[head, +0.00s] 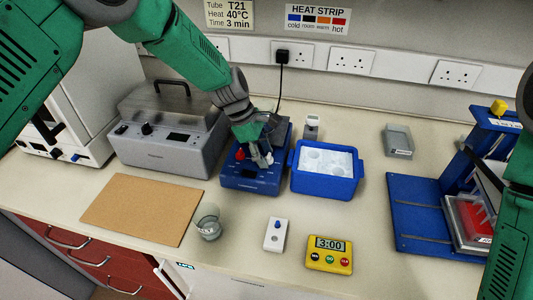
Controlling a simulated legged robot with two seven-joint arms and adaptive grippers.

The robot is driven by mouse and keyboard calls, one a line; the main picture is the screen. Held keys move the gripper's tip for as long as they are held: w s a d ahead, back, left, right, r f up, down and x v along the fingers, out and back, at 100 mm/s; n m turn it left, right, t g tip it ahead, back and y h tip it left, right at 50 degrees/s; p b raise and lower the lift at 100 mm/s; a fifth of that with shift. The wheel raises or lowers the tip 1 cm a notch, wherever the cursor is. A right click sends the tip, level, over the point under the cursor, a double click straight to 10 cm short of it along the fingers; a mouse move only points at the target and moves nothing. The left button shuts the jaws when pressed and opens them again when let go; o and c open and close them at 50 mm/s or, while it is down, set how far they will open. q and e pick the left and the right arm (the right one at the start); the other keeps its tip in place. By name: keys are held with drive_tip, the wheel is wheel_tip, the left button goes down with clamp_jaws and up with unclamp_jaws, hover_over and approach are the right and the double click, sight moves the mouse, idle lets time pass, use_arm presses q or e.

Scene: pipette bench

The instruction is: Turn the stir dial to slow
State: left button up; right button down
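A blue bench device (249,183) with a red knob (240,155) stands at the middle of the bench, in front of the wall sockets. My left gripper (262,161) reaches down over the top of this device, just right of the red knob. Its pale fingertips are close together. I cannot tell whether they are shut on anything, and the gripper hides part of the device's top. No dial marked slow can be read at this size. My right arm (510,245) shows at the right edge, but its gripper is out of view.
A blue tub (325,188) with a white rack stands close right of the device. A grey lidded bath (165,150) is to its left. A brown board (143,208), glass beaker (208,223), white switch box (275,234) and yellow timer (329,254) lie in front.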

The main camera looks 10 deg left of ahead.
use_arm(q)
drive_tip(key=shift+a, duration=0.1)
clamp_jaws()
drive_tip(key=shift+s+d+r, duration=0.1)
drive_tip(key=shift+d, duration=0.8)
drive_tip(key=shift+m, duration=0.3)
use_arm(e)
drive_tip(key=shift+s+d, duration=0.1)
drive_tip(key=shift+d, duration=0.05)
use_arm(q)
drive_tip(key=shift+a, duration=0.15)
